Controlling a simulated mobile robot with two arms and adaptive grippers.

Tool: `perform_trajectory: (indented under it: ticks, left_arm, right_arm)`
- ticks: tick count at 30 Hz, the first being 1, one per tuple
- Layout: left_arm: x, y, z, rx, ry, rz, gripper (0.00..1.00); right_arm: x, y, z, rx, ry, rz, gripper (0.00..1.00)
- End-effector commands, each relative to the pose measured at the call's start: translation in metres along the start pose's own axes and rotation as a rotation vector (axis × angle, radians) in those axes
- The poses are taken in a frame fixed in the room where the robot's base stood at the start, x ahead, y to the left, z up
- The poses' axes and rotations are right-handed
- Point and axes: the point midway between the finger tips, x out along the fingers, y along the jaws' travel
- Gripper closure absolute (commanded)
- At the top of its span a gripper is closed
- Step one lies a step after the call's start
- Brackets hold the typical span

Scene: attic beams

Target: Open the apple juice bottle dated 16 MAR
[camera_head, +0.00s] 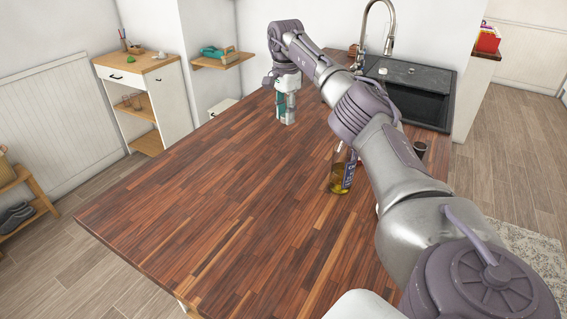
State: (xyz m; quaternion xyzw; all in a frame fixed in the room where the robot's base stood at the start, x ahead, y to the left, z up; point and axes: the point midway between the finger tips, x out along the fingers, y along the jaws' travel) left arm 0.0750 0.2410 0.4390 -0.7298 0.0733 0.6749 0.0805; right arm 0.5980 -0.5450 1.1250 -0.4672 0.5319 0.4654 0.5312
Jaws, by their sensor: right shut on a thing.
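My right arm reaches from the lower right to the far part of the wooden counter. Its gripper (286,92) points down and is shut on a small upright item with teal and pale parts (281,108), possibly a bottle. The fingers hide part of it, and it is too small to read. My left gripper is not in view.
The wooden counter (200,220) is clear on its left and near side. A black sink (430,92) with a tall tap (390,30) lies at the back right. A wooden-topped cabinet (135,65) stands at the left wall.

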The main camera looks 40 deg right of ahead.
Motion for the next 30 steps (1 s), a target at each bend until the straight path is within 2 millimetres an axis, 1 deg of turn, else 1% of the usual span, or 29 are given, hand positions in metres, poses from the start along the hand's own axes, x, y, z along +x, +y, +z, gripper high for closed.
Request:
perform_trajectory:
  ticks: [1,4,6,9,14,17,22,27,30]
  left_arm:
    - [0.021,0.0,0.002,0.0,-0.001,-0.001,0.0]
    - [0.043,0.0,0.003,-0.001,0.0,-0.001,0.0]
    - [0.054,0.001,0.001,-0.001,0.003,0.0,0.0]
    - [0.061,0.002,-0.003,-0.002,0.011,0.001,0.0]
    - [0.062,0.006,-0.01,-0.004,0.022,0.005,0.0]
    - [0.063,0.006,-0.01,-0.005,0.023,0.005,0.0]
    - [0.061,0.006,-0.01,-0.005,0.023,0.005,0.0]
    - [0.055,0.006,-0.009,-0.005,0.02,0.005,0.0]
    - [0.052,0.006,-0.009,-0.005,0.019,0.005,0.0]
  right_arm:
    - [0.023,0.0,0.0,-0.001,-0.001,0.001,1.0]
    - [0.046,0.0,0.0,-0.001,-0.001,0.001,1.0]
    - [0.056,0.0,0.0,0.0,0.0,0.001,1.0]
    - [0.064,0.0,0.0,-0.001,0.0,0.0,1.0]
    - [0.071,0.004,0.006,-0.003,0.0,0.001,1.0]
    - [0.078,0.012,0.016,-0.005,0.002,0.001,1.0]
    - [0.094,0.03,0.04,-0.006,0.003,0.004,1.0]
    - [0.116,0.051,0.07,-0.004,0.002,0.005,1.0]
    - [0.125,0.061,0.084,-0.003,0.002,0.003,1.0]
